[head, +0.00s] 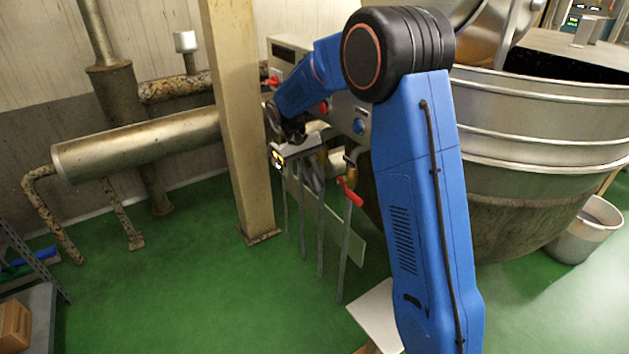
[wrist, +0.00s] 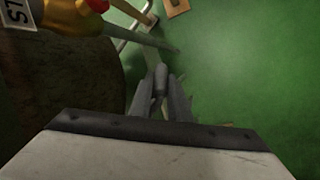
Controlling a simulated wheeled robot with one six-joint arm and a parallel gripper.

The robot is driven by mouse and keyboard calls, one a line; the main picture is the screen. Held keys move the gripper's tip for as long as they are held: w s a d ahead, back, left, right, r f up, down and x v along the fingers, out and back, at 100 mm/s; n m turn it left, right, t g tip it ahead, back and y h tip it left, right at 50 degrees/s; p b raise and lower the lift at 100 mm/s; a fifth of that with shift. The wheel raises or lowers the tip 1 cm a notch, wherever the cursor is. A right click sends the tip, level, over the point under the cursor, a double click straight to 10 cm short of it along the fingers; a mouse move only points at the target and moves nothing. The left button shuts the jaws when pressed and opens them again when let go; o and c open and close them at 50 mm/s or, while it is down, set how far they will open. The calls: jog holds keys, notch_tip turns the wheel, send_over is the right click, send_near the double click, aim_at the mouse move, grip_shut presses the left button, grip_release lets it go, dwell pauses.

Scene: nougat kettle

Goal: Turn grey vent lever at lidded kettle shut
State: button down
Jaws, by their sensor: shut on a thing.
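In the wrist view, my gripper (wrist: 165,98) has its two grey fingers closed on a slim grey piece with a rounded end, which looks like the grey vent lever (wrist: 159,78). Its pivot and the angle it stands at cannot be made out. In the head view, my gripper (head: 313,178) points down beside the pipework left of the big steel kettle (head: 540,125). The lever cannot be told apart from the fingers there. A tilted metal piece, perhaps the lid, shows above the kettle.
A red-handled valve (head: 350,192) is close right of my gripper; a red and yellow fitting (wrist: 97,5) shows in the wrist view. A beige post (head: 238,120) stands left. Thin grey legs stand below. A bucket (head: 586,230) is at right. Green floor is open at left.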

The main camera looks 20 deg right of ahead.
jog(key=c, duration=1.9)
grip_release()
jog(key=shift+c, duration=0.2)
jog(key=shift+a+r, duration=0.1)
jog(key=shift+r, duration=0.15)
jog(key=w+a+r, duration=0.4)
jog(key=w+a, duration=0.4)
jog(key=a, duration=0.2)
jog(key=shift+w+a, duration=0.3)
jog(key=shift+a, duration=0.1)
